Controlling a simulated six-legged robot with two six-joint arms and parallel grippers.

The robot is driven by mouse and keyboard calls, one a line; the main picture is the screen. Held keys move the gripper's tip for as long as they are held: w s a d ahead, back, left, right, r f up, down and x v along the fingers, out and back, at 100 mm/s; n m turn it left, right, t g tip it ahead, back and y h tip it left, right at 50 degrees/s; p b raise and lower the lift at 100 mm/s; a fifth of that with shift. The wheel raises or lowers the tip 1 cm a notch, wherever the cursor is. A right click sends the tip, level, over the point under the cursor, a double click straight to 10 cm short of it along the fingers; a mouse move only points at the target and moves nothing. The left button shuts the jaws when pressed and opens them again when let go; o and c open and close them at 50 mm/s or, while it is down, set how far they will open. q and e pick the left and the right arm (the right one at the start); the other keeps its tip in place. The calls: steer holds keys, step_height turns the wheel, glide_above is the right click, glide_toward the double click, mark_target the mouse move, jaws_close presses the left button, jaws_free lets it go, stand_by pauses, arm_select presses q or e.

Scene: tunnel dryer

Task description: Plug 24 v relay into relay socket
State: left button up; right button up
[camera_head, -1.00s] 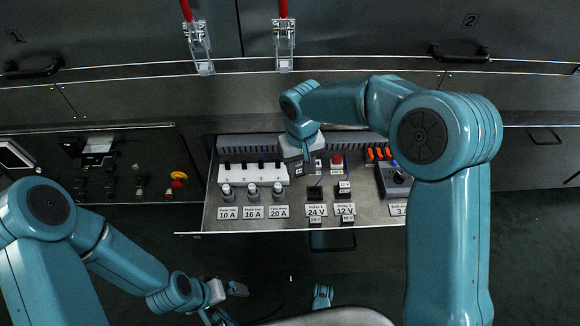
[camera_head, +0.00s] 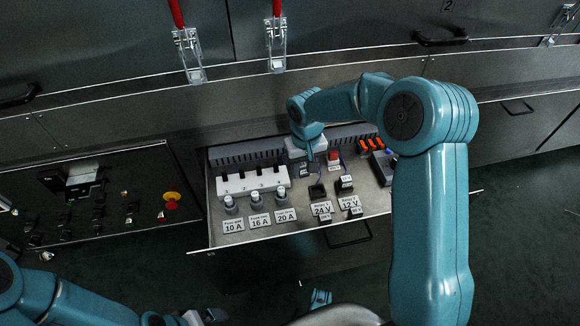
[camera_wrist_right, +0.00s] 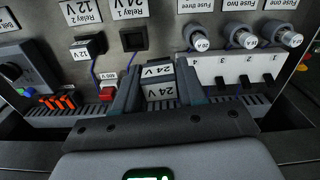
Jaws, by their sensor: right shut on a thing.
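My right gripper (camera_head: 305,164) is over the back middle of the open drawer. In the right wrist view its fingers (camera_wrist_right: 157,85) are shut on the dark 24 V relay (camera_wrist_right: 158,92), whose white labels read 24 V. The empty dark relay socket (camera_wrist_right: 133,39) marked Relay 1 is apart from the relay. In the head view this socket (camera_head: 317,191) lies in front of my right gripper, behind the 24 V plate (camera_head: 322,208). My left gripper (camera_head: 205,317) is cut off at the bottom edge, away from the drawer; its fingers are unclear.
A 12 V relay (camera_wrist_right: 90,46) sits in the Relay 2 socket beside the empty one. A red button block (camera_wrist_right: 108,79), orange switches (camera_wrist_right: 58,102), a white switch block (camera_wrist_right: 235,72) and fuses (camera_head: 256,200) crowd the drawer (camera_head: 240,238). A control panel (camera_head: 100,200) stands left.

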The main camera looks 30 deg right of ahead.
steer(key=shift+m, duration=0.6)
steer(key=d, duration=0.1)
steer(key=s+d+f, duration=0.1)
steer(key=d, duration=0.1)
steer(key=d+f, duration=0.1)
steer(key=shift+s+d+f+b, duration=0.1)
steer(key=shift+s+d+b, duration=0.05)
steer(key=shift+d+b, duration=0.2)
steer(key=shift+a, duration=0.1)
steer(key=shift+f+b, duration=2.1)
steer(key=shift+f, duration=0.85)
steer(key=shift+f+b, duration=0.75)
steer(key=shift+f, duration=0.25)
steer(key=o, duration=1.1)
